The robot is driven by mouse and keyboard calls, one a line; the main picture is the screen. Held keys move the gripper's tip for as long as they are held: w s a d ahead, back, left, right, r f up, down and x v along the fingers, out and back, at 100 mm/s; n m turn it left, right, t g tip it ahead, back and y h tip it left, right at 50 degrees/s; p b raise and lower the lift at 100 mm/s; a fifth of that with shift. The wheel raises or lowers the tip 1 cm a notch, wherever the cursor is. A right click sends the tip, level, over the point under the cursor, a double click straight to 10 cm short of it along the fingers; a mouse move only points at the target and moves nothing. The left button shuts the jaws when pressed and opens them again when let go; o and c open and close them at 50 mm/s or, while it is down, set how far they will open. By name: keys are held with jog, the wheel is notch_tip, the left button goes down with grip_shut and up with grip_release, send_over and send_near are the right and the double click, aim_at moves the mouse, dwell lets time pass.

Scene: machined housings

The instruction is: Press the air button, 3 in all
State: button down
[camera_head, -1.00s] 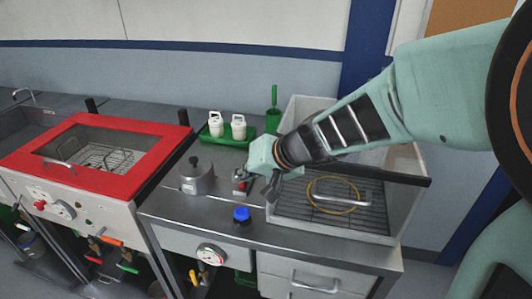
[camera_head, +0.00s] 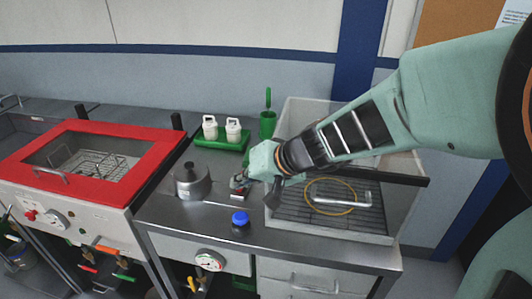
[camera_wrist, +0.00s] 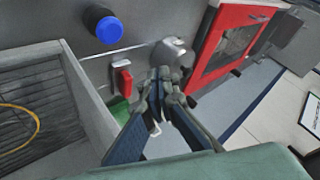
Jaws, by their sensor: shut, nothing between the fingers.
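A round blue button (camera_head: 240,217) on a dark base stands near the front edge of the steel counter; it also shows at the top left of the wrist view (camera_wrist: 109,30). I see no label that marks it as the air button.
A metal pot-like housing (camera_head: 191,180) stands left of the button. A clear-walled bin with a wire rack (camera_head: 285,213) is at the right. A red-framed basin (camera_head: 128,190) is left.

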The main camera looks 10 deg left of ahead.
jog(key=b, duration=0.5)
send_over(237, 214)
jog(key=d, duration=0.2)
jog(key=f, duration=0.6)
jog(key=shift+s+a+f, duration=0.1)
jog(key=shift+s+f, duration=0.3)
jog(key=shift+f+b, duration=0.85)
jog(key=shift+b, duration=0.25)
jog(key=shift+f+b, duration=0.25)
jog(key=shift+b, duration=0.05)
jog(key=shift+f+b, duration=0.2)
jog(key=shift+b, duration=0.25)
jog(key=shift+f+b, duration=0.75)
jog(key=shift+b, duration=0.2)
jog(key=shift+r, duration=0.1)
dwell(0.4)
jog(key=shift+r+p, duration=0.8)
jog(key=shift+r, duration=0.3)
jog(key=shift+r+p, duration=1.65)
jog(key=shift+r, duration=0.9)
